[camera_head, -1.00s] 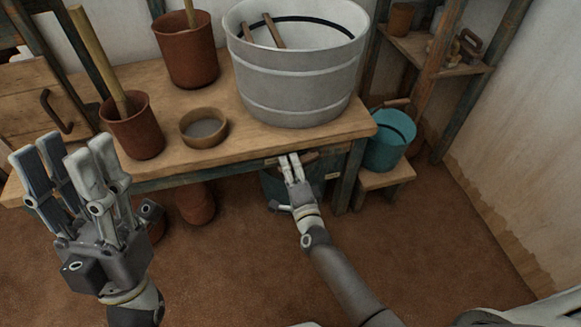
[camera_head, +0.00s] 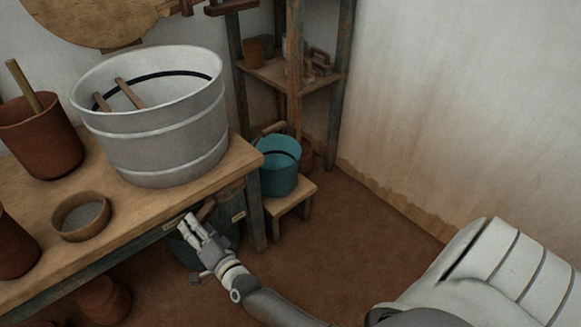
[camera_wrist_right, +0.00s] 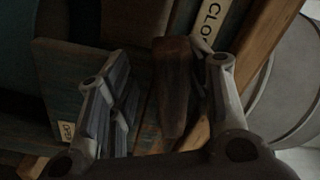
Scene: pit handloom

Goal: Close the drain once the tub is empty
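The grey tub (camera_head: 150,140) stands on the wooden bench, with two sticks and a dark band visible inside; its bottom is hidden, so I cannot tell whether it is empty. A brown wooden lever (camera_head: 207,209) is at the bench front below the tub. In the right wrist view the lever (camera_wrist_right: 172,90) lies between two labels, one showing "CLO" (camera_wrist_right: 214,22) and one apparently reading "OPEN" (camera_wrist_right: 66,132). My right gripper (camera_head: 188,222) is at the lever. In the wrist view its fingers (camera_wrist_right: 170,75) stand apart on either side of the lever, without clear contact. My left gripper is out of view.
A teal bucket (camera_head: 280,165) stands on a small stool (camera_head: 300,193) right of the bench (camera_head: 130,213). A round wooden bowl (camera_head: 82,217) and brown pots (camera_head: 40,135) are on the bench. A dark bucket is partly hidden beneath it. Open floor (camera_head: 350,245) lies to the right.

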